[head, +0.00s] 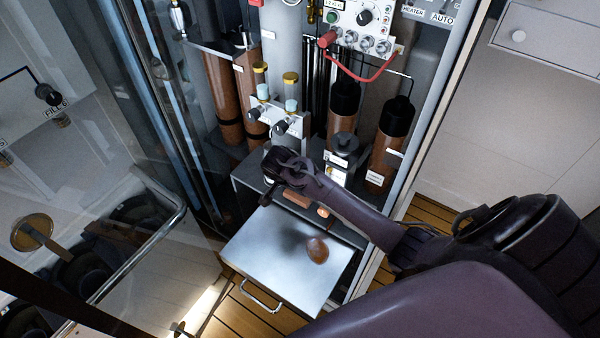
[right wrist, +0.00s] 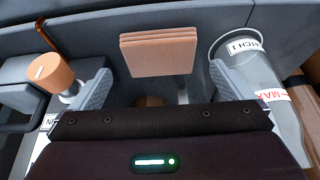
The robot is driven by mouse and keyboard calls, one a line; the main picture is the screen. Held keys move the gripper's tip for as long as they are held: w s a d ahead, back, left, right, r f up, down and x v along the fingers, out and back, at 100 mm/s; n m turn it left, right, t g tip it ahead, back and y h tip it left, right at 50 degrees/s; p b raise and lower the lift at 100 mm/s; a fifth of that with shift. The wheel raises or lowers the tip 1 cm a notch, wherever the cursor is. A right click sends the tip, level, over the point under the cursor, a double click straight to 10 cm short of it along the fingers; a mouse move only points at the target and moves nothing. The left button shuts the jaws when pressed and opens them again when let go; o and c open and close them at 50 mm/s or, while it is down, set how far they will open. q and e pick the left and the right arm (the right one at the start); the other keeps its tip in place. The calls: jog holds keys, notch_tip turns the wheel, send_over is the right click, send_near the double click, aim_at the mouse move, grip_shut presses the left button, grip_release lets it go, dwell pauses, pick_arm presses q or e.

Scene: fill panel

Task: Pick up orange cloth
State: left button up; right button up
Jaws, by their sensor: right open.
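The orange cloth (right wrist: 158,52) is a folded stack of flat layers in the right wrist view. It lies ahead of my right gripper, roughly centred between the two grey fingers. My right gripper (right wrist: 161,88) is open, with nothing between its fingers. In the head view my right gripper (head: 280,190) hangs over the back of the metal shelf, in front of the cabinet. A small orange patch, probably the cloth (head: 297,198), shows just below it, partly hidden by my arm. My left gripper is not in view.
A labelled grey cylinder (right wrist: 262,85) stands right of the fingers; an orange cap (right wrist: 50,72) is at left.

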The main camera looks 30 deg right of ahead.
jog(key=x, duration=0.2)
jog(key=shift+d+f, duration=0.2)
jog(key=shift+f, duration=0.2)
jog(key=shift+d+f, duration=0.1)
jog(key=shift+f, duration=0.2)
jog(key=shift+w, duration=0.1)
jog(key=c, duration=0.9)
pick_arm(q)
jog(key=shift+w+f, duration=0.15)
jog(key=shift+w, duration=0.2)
pick_arm(e)
jog(key=shift+a+r, duration=0.25)
jog(key=shift+r, duration=0.15)
notch_tip(320, 180, up, 6)
jog(key=shift+a+r, duration=0.1)
jog(key=shift+r, duration=0.1)
pick_arm(q)
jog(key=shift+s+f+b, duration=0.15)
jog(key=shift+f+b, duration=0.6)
jog(key=shift+b, duration=0.15)
pick_arm(e)
jog(key=s+a, duration=0.4)
jog(key=a, duration=0.5)
jog(key=s+a, duration=0.3)
jog(key=a, duration=0.6)
jog(key=shift+s, duration=0.35)
